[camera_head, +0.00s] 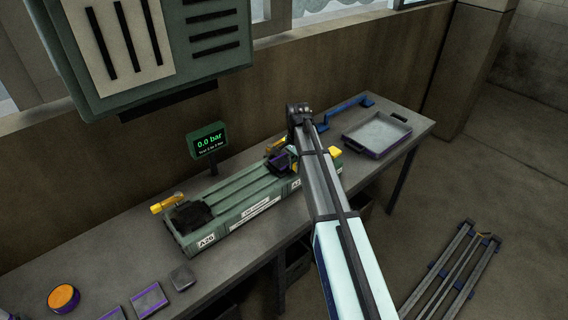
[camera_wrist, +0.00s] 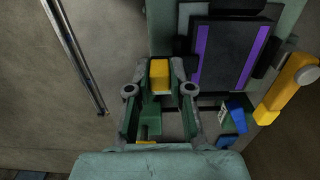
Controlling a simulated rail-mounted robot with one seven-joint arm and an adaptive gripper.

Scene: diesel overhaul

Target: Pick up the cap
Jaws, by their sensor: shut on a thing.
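In the wrist view my gripper (camera_wrist: 159,90) has its two fingers on either side of a small yellow piece (camera_wrist: 159,73), and it is shut on this piece. I cannot tell for sure that this piece is the cap. A dark block with purple stripes (camera_wrist: 228,52) lies just right of the fingers, and a yellow handle (camera_wrist: 290,88) is farther right. In the head view my arm reaches over the right end of a long green fixture (camera_head: 222,222) on the bench. My fingertips are hidden there among dark and yellow parts.
A gauge display (camera_head: 208,141) reading 0.0 bar stands behind the fixture. A tray (camera_head: 376,134) and a blue bar (camera_head: 345,109) lie at the bench's right end. A round orange-topped part (camera_head: 64,298) sits at the left. A green wall cabinet (camera_head: 165,50) hangs above.

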